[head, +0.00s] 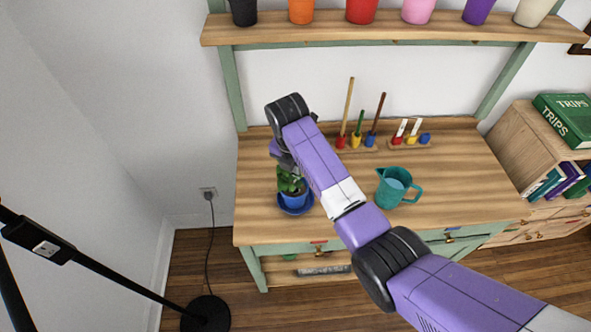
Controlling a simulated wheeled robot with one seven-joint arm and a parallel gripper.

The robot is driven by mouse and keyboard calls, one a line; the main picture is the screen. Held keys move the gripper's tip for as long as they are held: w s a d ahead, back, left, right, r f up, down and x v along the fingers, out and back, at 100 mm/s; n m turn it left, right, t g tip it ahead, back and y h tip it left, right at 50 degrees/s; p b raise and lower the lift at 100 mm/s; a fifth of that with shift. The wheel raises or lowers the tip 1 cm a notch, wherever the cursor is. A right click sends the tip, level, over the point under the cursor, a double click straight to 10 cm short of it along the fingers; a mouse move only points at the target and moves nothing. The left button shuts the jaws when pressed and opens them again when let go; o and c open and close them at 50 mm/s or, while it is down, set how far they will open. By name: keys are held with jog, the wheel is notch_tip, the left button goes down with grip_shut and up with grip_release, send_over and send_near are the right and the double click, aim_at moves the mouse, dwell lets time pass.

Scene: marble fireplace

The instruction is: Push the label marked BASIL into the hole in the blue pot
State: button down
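The blue pot (294,199) holds a leafy green plant (287,182) and stands on a blue saucer (307,208) at the left of the wooden table. My gripper (287,166) points down just above the plant, partly hidden by my own wrist. I cannot see its fingertips clearly, whether they are open or shut, or whether they hold anything. The hole in the pot is not visible. Two small white-topped labels (416,126) stand in a little rack at the table's back; any writing is too small to read.
A teal watering jug (391,190) stands right of the pot. Wooden-handled tools (347,107) stand upright in a rack at the back. A shelf (400,31) of colored pots hangs above. The table's front middle is clear. A black lamp stand (206,315) is at left.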

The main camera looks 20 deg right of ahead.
jog(key=shift+a+f, duration=0.15)
jog(key=shift+f, duration=1.45)
dwell(2.2)
jog(key=c, duration=1.6)
grip_release()
jog(key=shift+o, duration=0.2)
jog(key=shift+r, duration=0.15)
jog(key=shift+r+p, duration=0.7)
jog(key=shift+r, duration=1.65)
